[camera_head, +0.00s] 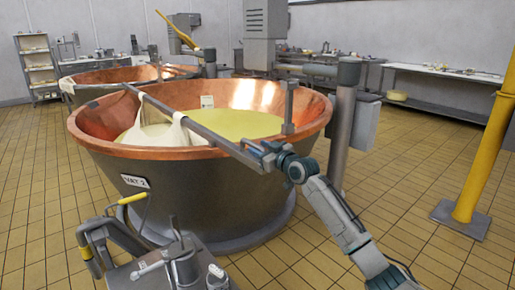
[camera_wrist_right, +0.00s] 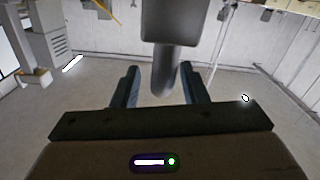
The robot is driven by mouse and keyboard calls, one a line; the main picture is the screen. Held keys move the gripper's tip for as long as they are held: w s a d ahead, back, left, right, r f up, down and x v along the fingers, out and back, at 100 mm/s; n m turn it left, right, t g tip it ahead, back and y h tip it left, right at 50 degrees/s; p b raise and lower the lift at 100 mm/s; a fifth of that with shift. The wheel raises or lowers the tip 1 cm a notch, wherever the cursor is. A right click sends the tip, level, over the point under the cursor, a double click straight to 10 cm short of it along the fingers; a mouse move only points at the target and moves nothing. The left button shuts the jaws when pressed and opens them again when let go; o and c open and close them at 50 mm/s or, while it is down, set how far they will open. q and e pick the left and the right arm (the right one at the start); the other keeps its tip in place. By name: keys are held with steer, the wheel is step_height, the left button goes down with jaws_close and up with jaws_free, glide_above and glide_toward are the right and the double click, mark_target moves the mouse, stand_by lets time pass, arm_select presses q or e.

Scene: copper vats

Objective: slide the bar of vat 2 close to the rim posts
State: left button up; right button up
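Vat 2 (camera_head: 205,190) is a wide copper-lined vat with pale yellow liquid, in the middle of the head view. A grey bar (camera_head: 205,132) lies across it from the far left rim to the near right rim. White cloth (camera_head: 155,130) hangs at the bar. A grey rim post (camera_head: 288,108) stands upright on the right rim, apart from the bar. My right gripper (camera_head: 252,147) is at the bar's near end; whether it touches is unclear. In the right wrist view my right gripper's (camera_wrist_right: 160,85) fingers stand apart. My left gripper is not in view.
A yellow post (camera_head: 485,140) is at the far right. Another copper vat (camera_head: 120,75) is behind. Equipment with a yellow handle (camera_head: 132,198) is at the lower left.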

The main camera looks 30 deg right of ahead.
steer(key=shift+w+a, duration=0.15)
steer(key=shift+w, duration=0.65)
steer(key=shift+c, duration=0.2)
jaws_close()
